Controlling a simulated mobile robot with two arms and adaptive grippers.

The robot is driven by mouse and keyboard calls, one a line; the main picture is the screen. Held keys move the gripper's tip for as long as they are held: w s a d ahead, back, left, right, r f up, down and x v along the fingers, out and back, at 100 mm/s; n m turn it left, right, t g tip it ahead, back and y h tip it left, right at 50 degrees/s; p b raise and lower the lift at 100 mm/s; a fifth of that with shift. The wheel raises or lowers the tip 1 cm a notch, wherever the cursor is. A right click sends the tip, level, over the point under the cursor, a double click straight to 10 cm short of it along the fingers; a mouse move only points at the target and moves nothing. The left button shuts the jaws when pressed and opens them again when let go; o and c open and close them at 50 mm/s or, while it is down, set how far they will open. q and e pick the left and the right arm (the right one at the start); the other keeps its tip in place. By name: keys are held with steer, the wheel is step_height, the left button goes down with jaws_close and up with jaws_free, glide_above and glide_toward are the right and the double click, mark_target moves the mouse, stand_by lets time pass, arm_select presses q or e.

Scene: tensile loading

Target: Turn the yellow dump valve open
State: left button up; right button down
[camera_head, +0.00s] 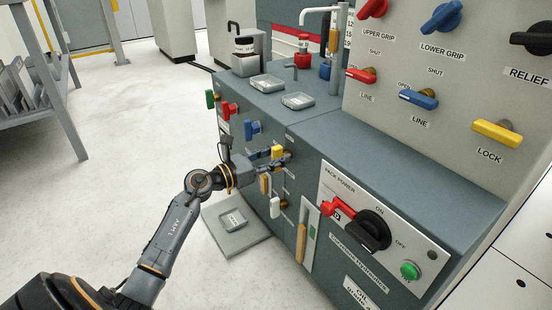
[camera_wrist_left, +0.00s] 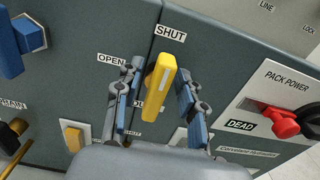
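The yellow dump valve handle (camera_wrist_left: 160,84) stands out from the grey cabinet front in the left wrist view. Its upper end points up towards the SHUT label (camera_wrist_left: 171,33), leaning slightly right; the OPEN label (camera_wrist_left: 111,60) is to its left. My left gripper (camera_wrist_left: 157,90) has one blue-padded finger on each side of the handle, with visible gaps to both. In the head view the yellow handle (camera_head: 277,152) shows at the tip of my left gripper (camera_head: 275,162), which partly covers the valve area. My right gripper is in neither view.
Blue (camera_head: 252,128), red (camera_head: 230,109) and green (camera_head: 210,98) handles are on the same cabinet front. A white handle (camera_head: 275,207) is below the gripper. The pack power panel (camera_head: 380,230) with a red lever is to the right. Small trays (camera_head: 297,101) lie on the cabinet top.

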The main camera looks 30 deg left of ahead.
arm_select(q)
jaws_close()
